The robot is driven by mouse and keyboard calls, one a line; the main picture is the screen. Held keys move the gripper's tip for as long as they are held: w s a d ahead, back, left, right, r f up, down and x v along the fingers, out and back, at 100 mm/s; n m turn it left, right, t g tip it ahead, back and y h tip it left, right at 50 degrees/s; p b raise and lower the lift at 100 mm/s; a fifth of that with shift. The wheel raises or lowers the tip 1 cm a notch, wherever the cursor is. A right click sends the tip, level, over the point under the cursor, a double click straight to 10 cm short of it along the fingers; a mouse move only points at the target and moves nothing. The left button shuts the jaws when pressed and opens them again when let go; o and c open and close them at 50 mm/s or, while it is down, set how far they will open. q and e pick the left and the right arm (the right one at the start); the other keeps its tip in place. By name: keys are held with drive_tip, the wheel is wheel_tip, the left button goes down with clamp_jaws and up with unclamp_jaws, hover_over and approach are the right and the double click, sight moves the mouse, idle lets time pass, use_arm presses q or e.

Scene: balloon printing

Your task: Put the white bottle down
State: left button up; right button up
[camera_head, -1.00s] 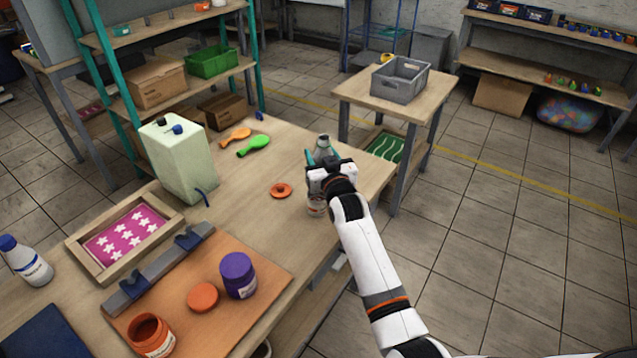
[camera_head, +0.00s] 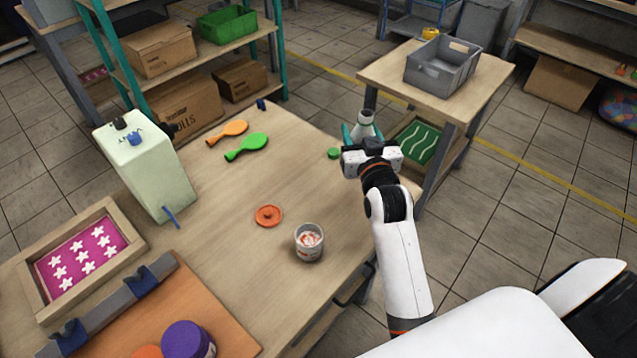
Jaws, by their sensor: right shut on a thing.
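My right gripper (camera_head: 363,135) is at the right end of the workbench, its teal fingers shut on a white bottle (camera_head: 365,118). The bottle is upright, and its narrow grey top points up between the fingers. The gripper and wrist hide its lower part, so I cannot tell whether its base touches the workbench (camera_head: 225,205). My left gripper is not in view.
An open white pot (camera_head: 309,242) stands near the front edge, with an orange lid (camera_head: 268,215) beside it. A small green cap (camera_head: 333,153) lies left of my gripper. Green (camera_head: 247,146) and orange (camera_head: 228,132) balloons lie farther back. A grey crate (camera_head: 441,66) stands on a side table.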

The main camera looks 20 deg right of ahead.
drive_tip(key=f, duration=0.5)
drive_tip(key=shift+s+a, duration=0.2)
drive_tip(key=shift+s, duration=0.05)
drive_tip(key=shift+f, duration=0.35)
wheel_tip(320, 180, down, 3)
drive_tip(key=shift+f+b, duration=0.15)
drive_tip(key=shift+b, duration=0.15)
drive_tip(key=shift+d+f, duration=0.1)
drive_tip(key=shift+f, duration=0.3)
drive_tip(key=o, duration=1.1)
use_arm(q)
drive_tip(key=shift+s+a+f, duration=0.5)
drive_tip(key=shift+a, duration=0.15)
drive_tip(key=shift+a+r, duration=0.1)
